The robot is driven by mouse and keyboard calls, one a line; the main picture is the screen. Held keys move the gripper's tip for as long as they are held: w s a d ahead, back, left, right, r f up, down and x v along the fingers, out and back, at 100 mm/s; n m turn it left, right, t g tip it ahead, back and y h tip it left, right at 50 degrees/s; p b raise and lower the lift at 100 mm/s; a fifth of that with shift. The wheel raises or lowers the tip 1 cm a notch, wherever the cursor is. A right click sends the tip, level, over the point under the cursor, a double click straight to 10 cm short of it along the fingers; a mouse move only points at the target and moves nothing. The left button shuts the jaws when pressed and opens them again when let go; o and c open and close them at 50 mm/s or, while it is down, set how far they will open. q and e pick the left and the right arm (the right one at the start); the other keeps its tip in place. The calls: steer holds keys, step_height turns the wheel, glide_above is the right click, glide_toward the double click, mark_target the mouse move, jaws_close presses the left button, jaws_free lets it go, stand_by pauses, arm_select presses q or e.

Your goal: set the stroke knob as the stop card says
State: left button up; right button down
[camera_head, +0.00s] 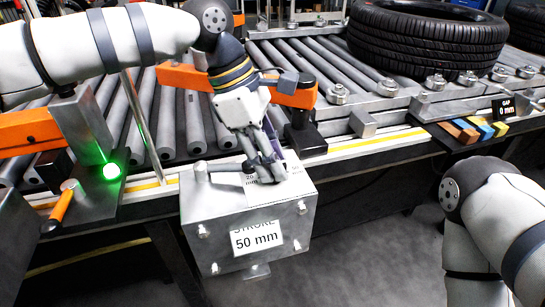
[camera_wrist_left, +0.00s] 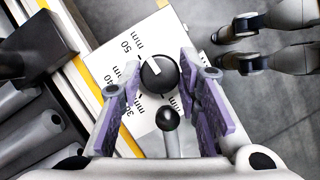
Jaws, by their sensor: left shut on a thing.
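The stroke box (camera_head: 205,215) is a grey metal box in front of the conveyor. Its stop card (camera_head: 257,239) reads "STROKE 50 mm". In the left wrist view the stroke knob (camera_wrist_left: 160,78) is round and black with a white mark. The white dial plate (camera_wrist_left: 100,62) beside it shows 50, 40 and 30 mm; I cannot tell exactly which figure the mark meets. My left gripper (camera_head: 266,172) is over the box top, its purple-padded fingers (camera_wrist_left: 159,68) shut on the knob from both sides. In the head view the gripper hides the knob. My right gripper is not in view.
A black-ended lever (camera_wrist_left: 170,120) stands close to the knob, between the fingers. A tyre (camera_head: 428,35) lies on the roller conveyor behind. Coloured blocks (camera_head: 470,132) lie by a "GAP 0 mm" display (camera_head: 505,108). A green lamp (camera_head: 111,171) and orange-handled lever (camera_head: 62,205) are at left.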

arm_select(q)
steer(key=shift+m, duration=0.5)
steer(key=o, duration=1.1)
steer(key=shift+o, duration=0.2)
steer(key=v, duration=1.2)
steer(key=shift+w, duration=0.15)
